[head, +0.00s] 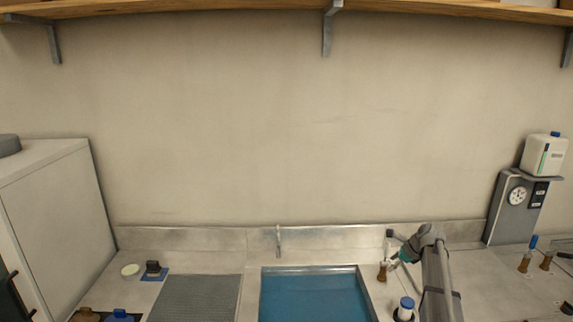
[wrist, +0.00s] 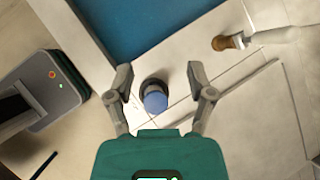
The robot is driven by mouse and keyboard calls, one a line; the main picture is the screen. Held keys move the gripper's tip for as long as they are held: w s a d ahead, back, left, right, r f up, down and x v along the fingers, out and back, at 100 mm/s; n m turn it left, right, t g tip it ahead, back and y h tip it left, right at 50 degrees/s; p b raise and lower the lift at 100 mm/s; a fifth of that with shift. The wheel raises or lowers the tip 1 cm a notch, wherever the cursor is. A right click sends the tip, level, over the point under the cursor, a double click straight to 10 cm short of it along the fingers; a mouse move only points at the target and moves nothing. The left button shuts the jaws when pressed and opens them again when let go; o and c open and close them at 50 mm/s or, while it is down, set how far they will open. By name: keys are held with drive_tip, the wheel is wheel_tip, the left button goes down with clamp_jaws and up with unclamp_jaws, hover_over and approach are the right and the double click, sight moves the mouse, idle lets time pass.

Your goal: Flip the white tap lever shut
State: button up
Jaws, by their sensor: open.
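The tap shows in the wrist view at the upper right, with a brown body (wrist: 228,43) and a white lever (wrist: 275,36) running from it toward the right. In the head view the brown part (head: 382,272) stands right of the sink, with a pale upright part (head: 388,246) above it. My gripper (wrist: 158,78) is open and empty; its two fingers are spread in the wrist view, apart from the lever. In the head view my gripper (head: 398,261) is close to the tap, and my arm hides some of the counter behind it.
A blue-capped container (wrist: 155,97) shows between my fingers in the wrist view; it also stands in front of the tap in the head view (head: 405,309). The blue sink basin (head: 315,296) is to the left.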

drive_tip(key=s+a+f+n+g+h+b, duration=0.1)
drive_tip(key=s+a+f+n+b, duration=0.1)
drive_tip(key=s+a+f+n, duration=0.2)
drive_tip(key=s+a+f+n+g+h+b, duration=0.1)
drive_tip(key=s+a+f+n+h+b, duration=0.1)
drive_tip(key=s+a+n, duration=0.8)
drive_tip(key=s+a+f+n+g+h+b, duration=0.2)
drive_tip(key=s+a+f+n+b, duration=0.2)
drive_tip(key=s, duration=1.2)
drive_tip(key=shift+s+a+f+n, duration=0.15)
drive_tip(key=shift+a+f+n, duration=1.05)
drive_tip(key=shift+n, duration=1.4)
drive_tip(key=shift+a+r, duration=0.3)
